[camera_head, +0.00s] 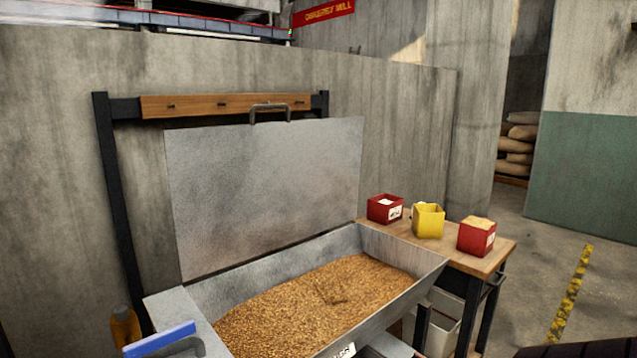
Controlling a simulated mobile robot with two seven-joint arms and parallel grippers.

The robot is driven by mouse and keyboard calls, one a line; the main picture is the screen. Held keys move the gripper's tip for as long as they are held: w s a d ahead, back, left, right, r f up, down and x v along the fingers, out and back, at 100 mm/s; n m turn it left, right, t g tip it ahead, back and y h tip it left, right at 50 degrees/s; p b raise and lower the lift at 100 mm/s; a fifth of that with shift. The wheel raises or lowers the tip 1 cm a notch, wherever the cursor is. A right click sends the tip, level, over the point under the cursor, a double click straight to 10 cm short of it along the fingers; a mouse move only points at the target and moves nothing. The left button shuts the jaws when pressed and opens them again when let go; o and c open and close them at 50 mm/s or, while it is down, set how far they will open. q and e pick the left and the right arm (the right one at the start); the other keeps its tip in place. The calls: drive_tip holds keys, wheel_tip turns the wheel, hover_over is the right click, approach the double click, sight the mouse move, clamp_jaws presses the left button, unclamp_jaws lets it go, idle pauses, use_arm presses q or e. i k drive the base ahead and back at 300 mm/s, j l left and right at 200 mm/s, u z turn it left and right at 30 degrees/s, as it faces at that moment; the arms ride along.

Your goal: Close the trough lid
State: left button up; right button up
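The trough lid (265,195) is a grey metal panel. It stands open and upright at the back edge of the trough, close to the wooden rail. A curved metal handle (270,107) sits at its top edge. The metal trough (410,300) is full of brown grain (320,305). Its near edge runs out of the picture at the bottom. Neither of my grippers can be made out in the head view.
A wooden side table (495,255) at the right holds a red box (386,208), a yellow box (428,220) and another red box (476,236). A blue bar (160,338) and an orange object (124,325) are at the lower left. A concrete wall stands behind.

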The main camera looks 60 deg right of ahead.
sight(239, 193)
drive_tip(key=z, duration=1.5)
drive_tip(key=i+l+u, duration=0.2)
drive_tip(key=l, duration=0.15)
drive_tip(key=i+l+u, duration=0.15)
drive_tip(key=l, duration=0.25)
drive_tip(key=i+l+u, duration=0.2)
drive_tip(key=l, duration=0.2)
drive_tip(key=l+u, duration=0.15)
drive_tip(key=l, duration=0.25)
